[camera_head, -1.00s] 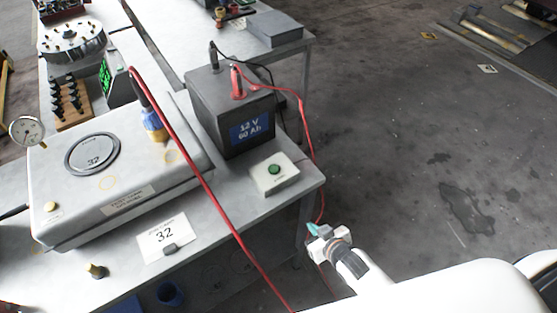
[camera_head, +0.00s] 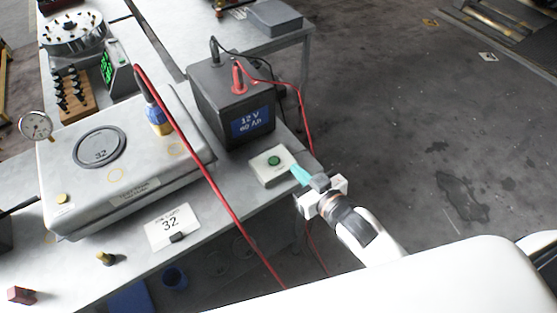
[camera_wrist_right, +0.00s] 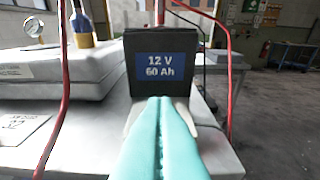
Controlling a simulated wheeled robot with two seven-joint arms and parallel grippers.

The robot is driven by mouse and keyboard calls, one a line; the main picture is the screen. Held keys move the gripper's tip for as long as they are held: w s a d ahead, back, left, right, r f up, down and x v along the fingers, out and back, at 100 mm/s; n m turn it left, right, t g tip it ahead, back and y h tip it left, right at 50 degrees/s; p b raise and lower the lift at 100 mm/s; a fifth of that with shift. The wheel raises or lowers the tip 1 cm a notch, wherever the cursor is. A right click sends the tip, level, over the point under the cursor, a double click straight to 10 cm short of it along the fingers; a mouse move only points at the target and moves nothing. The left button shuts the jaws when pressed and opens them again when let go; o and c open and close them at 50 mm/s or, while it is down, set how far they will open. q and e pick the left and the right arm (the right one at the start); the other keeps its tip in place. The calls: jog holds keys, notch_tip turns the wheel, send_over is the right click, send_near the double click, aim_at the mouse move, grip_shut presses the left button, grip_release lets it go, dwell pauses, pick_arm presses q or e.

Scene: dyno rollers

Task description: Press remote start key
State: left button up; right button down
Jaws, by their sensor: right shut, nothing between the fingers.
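The remote start key is a green round button (camera_head: 274,160) on a small pale box (camera_head: 262,177) at the right end of the table. My right gripper (camera_head: 296,171) has teal fingertips and is shut with nothing between them. Its tips are at the right edge of the box, close to the button; I cannot tell whether they touch. In the right wrist view the shut teal fingers (camera_wrist_right: 160,105) point toward the battery and cover most of the pale box, and the button is hidden. My left gripper is not in view.
A dark 12 V battery (camera_head: 235,100) stands just behind the box, with red and black cables. A red hose (camera_head: 205,182) crosses in front of a grey metal housing (camera_head: 125,160). A card marked 32 (camera_head: 172,226) lies near the table's front edge. Open floor is at the right.

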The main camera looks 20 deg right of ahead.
jog(key=p, duration=0.2)
send_over(278, 168)
jog(key=shift+s+d+f, duration=0.15)
jog(key=shift+f, duration=0.75)
jog(key=f, duration=0.2)
jog(key=shift+w+f, duration=0.25)
jog(key=shift+f, duration=0.1)
jog(key=shift+s+f, duration=0.1)
jog(key=shift+f, duration=0.75)
